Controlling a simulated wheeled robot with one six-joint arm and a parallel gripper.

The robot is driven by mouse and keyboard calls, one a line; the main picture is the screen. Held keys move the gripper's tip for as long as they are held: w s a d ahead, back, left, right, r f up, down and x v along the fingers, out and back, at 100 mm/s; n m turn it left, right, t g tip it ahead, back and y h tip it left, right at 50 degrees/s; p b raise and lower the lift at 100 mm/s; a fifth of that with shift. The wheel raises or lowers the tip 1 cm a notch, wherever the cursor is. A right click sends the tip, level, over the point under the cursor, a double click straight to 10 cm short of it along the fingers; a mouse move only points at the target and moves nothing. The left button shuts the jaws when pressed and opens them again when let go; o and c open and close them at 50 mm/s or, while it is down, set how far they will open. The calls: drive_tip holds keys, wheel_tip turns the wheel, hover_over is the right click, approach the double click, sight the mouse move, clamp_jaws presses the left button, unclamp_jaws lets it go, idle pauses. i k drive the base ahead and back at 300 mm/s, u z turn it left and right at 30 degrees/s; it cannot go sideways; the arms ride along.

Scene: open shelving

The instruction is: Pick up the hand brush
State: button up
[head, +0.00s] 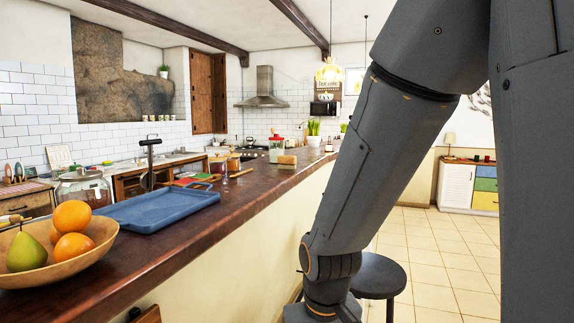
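A small tan block-shaped thing (287,160) sits on the brown counter (255,190), near its right edge and well down its length. It looks like the hand brush, but it is too small to be sure. A thin wooden stick or handle (241,173) lies on the counter nearer to me and to the left of it. My arm hangs down across the right of the head view, and my gripper is out of the picture below.
A blue tray (160,207) and a wooden bowl (62,262) of fruit stand on the near counter. A glass jar (84,187) is behind them. A dark round stool (378,275) stands beside my arm. The tiled floor (440,240) beyond is clear.

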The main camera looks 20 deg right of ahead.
sight(285, 161)
drive_tip(key=z, duration=0.75)
drive_tip(key=i, duration=1.35)
drive_tip(key=u, duration=0.6)
